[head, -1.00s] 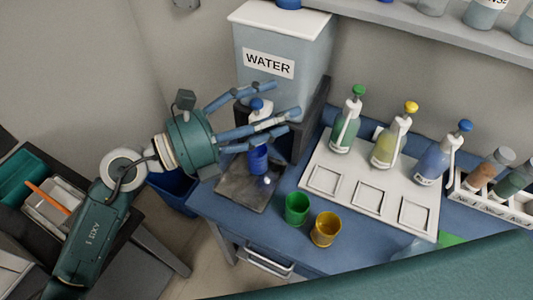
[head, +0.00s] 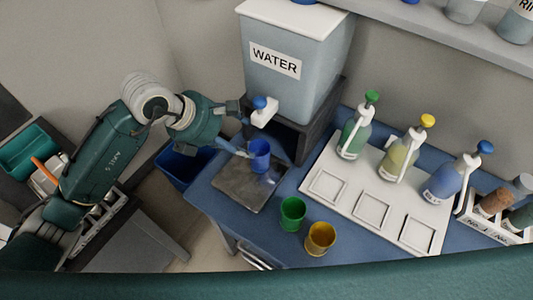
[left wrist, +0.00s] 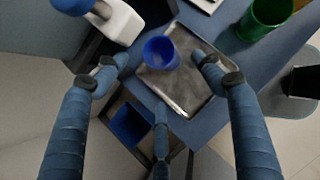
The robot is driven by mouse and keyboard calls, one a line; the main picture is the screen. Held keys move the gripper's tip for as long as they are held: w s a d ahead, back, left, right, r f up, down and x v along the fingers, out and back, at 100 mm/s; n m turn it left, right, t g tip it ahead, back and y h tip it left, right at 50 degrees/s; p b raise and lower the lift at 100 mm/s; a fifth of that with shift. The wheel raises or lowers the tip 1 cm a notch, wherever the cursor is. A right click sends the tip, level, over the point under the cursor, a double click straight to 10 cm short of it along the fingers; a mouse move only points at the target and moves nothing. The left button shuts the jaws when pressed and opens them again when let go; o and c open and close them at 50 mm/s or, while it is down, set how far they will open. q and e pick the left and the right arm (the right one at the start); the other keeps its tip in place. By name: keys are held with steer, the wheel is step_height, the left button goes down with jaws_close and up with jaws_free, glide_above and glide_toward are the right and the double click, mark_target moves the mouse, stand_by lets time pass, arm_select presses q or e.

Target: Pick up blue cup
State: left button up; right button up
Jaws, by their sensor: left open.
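The blue cup (head: 260,154) stands upright on a dark metal tray (head: 240,190) below the water dispenser's tap. My left gripper (head: 245,146) is beside the cup on its left in the head view, its fingers partly overlapped by the arm. In the left wrist view the blue cup (left wrist: 161,53) lies ahead between the spread fingers of my left gripper (left wrist: 165,75). The fingers are open and empty, and the cup appears apart from them. My right gripper is not in view.
The water dispenser (head: 293,65) with its tap (head: 263,113) rises just behind the cup. A green cup (head: 291,213) and a yellow cup (head: 320,238) stand to the right. Several pump bottles stand on a white board (head: 325,185). A blue bin (head: 180,165) is below the table's left edge.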

arm_select(q)
steer(key=d+f, duration=0.1)
steer(key=f, duration=0.1)
steer(key=p, duration=0.4)
glide_above(257, 148)
steer(key=s, duration=0.3)
steer(key=f, duration=0.6)
steer(key=shift+s+a+f, duration=0.1)
steer(key=shift+s+f, duration=0.05)
steer(key=shift+s, duration=0.05)
steer(key=shift+f, duration=0.25)
steer(key=shift+w+f, duration=0.1)
steer(key=shift+w, duration=0.05)
steer(key=shift+c, duration=0.5)
steer(key=c, duration=1.5)
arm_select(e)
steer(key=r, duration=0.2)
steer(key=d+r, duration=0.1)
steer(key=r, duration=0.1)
arm_select(q)
steer(key=shift+r+b, duration=0.2)
steer(key=shift+b, duration=0.1)
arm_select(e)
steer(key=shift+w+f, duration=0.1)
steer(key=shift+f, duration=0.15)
